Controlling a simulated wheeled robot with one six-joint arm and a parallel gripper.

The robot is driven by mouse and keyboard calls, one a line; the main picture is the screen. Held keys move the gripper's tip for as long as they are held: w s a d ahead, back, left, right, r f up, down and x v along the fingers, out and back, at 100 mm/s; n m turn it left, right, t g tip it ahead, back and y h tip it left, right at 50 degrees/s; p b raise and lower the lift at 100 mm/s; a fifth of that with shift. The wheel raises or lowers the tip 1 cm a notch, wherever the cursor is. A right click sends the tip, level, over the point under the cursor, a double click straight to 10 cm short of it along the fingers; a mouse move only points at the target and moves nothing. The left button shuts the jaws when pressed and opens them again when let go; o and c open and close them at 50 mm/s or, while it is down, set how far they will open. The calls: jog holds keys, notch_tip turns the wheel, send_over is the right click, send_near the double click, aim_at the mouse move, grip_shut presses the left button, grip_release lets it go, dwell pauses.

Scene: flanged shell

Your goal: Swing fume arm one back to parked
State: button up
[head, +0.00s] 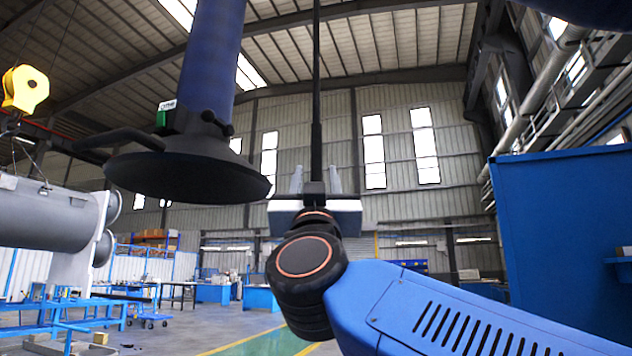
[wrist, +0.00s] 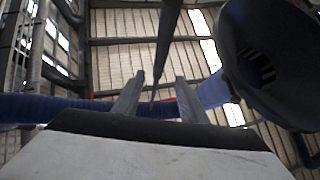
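A fume arm with a blue hose (head: 213,60) and a wide black hood (head: 190,172) hangs at the upper left of the head view. A dark handle bar (head: 120,140) sticks out on its left, and a small green and white label sits above the hood; I cannot read it surely. The hood (wrist: 265,60) also fills the right of the wrist view. My gripper (head: 316,178) points up, right of the hood and apart from it. Its two fingers (wrist: 157,92) stand wide apart. A dark thin pole (head: 316,90) rises in line with them; I cannot tell whether it is between them.
A blue panel or cabinet (head: 560,230) stands close on the right. A grey flanged shell (head: 45,215) lies at the left, with a yellow hoist hook (head: 26,88) above it. Blue benches (head: 262,298) stand farther back. The floor between looks clear.

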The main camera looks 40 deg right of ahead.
jog(key=shift+s+a+f, duration=0.3)
jog(key=shift+f, duration=0.2)
dwell(0.5)
